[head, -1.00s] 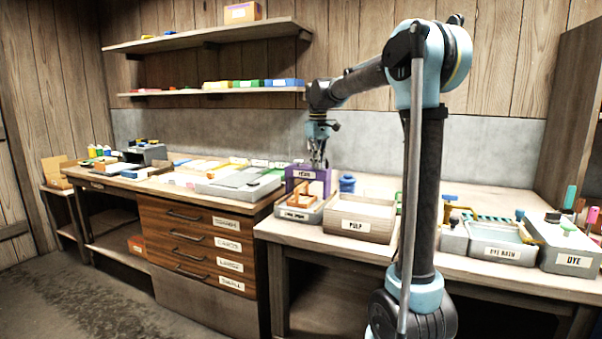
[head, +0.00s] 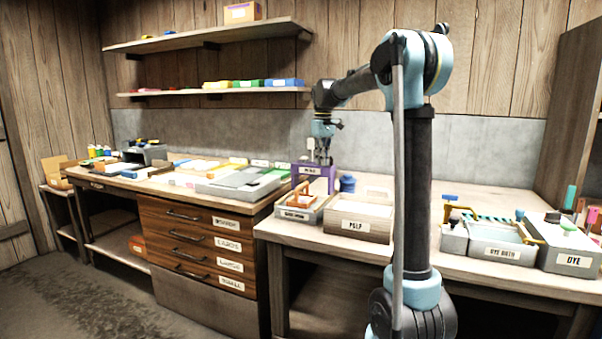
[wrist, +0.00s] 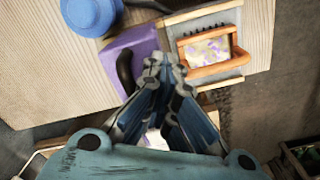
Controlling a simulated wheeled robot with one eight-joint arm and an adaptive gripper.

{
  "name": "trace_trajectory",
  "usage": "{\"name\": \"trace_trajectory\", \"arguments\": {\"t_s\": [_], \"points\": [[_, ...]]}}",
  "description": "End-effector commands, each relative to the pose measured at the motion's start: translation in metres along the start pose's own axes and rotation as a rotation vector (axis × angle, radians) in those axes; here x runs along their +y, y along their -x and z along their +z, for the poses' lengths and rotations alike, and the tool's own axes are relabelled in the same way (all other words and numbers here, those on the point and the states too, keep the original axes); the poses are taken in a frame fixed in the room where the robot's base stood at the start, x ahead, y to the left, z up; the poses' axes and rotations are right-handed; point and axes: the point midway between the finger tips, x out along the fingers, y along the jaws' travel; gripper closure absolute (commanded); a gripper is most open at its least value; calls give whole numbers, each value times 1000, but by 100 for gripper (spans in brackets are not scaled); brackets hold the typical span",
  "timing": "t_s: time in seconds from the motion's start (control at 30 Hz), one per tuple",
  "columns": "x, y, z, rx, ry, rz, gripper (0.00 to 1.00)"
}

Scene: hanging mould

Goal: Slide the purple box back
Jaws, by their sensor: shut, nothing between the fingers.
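The purple box (head: 327,185) stands on the right-hand bench, behind a grey tray and left of a blue pot, with a pale label on its front. In the wrist view the purple box (wrist: 131,58) is partly covered by my gripper, and a dark curved handle-like part lies along it. My gripper (head: 324,160) points down right over the box in the head view. In the wrist view my gripper (wrist: 163,68) has its fingertips together with nothing between them, at the box's edge. I cannot tell whether they touch the box.
A grey tray (head: 301,214) with an orange wooden frame stands in front of the box. The pulp bin (head: 355,224) is to its right. The blue pot (head: 348,183) is close beside the box. Bare bench top lies behind the pulp bin.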

Motion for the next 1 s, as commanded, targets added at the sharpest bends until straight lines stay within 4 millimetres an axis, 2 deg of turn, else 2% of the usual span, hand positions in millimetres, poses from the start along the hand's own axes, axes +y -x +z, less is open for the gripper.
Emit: {"name": "trace_trajectory", "arguments": {"t_s": [0.5,1.0], "points": [[25,0,-14,0,-1,0,100],[18,8,-10,0,0,0,100]]}}
